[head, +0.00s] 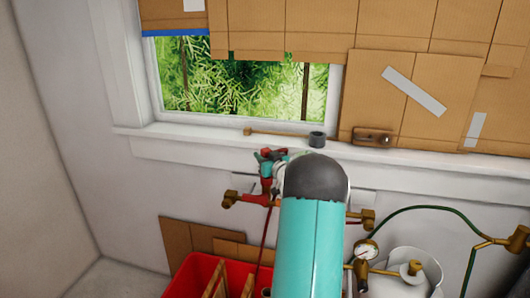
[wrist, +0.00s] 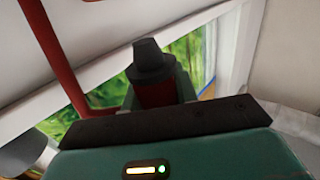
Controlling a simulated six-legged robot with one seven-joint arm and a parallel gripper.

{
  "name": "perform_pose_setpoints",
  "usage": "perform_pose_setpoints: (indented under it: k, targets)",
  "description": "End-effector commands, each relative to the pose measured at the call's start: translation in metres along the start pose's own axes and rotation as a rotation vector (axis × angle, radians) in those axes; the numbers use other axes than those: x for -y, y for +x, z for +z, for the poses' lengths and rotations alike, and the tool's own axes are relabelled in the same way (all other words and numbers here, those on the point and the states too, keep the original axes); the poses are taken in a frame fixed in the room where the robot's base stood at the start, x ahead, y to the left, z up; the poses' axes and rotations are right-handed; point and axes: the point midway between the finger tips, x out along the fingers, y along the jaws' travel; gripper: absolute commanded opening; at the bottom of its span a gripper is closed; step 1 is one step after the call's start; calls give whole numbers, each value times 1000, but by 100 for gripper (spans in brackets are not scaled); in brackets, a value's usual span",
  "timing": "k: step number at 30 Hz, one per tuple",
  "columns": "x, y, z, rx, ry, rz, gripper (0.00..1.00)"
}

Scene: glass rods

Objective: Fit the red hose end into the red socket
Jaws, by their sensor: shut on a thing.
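My gripper (head: 271,156) is beside the wall below the window sill, partly hidden by my arm. In the wrist view its teal fingers (wrist: 158,88) are closed around the red hose end (wrist: 156,96), which has a dark grey stepped tip (wrist: 151,62) pointing away from the palm. The red hose (wrist: 62,65) curves along the left of that view. In the head view the red hose (head: 264,240) hangs down from the gripper area toward a red crate. I cannot make out the red socket clearly; brass fittings (head: 232,198) sit just below and left of the gripper.
A red crate (head: 190,277) with cardboard dividers stands below. A brass fitting (head: 362,218), a gauge (head: 367,250), a white tank (head: 418,265) and a green hose (head: 420,209) are right of my arm.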

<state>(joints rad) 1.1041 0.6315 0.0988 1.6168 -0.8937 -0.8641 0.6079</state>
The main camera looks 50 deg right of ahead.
Motion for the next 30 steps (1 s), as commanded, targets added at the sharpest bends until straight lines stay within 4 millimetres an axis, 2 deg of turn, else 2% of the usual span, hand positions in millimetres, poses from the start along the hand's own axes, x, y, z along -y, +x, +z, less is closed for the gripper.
perform_pose_setpoints:
  k: [6, 12, 30]
  targets:
    - [-2, 0, 23, 1, 2, 1, 1]
    - [-4, 1, 33, 0, 0, 4, 1]
    - [-5, 2, 34, 0, -1, 4, 1]
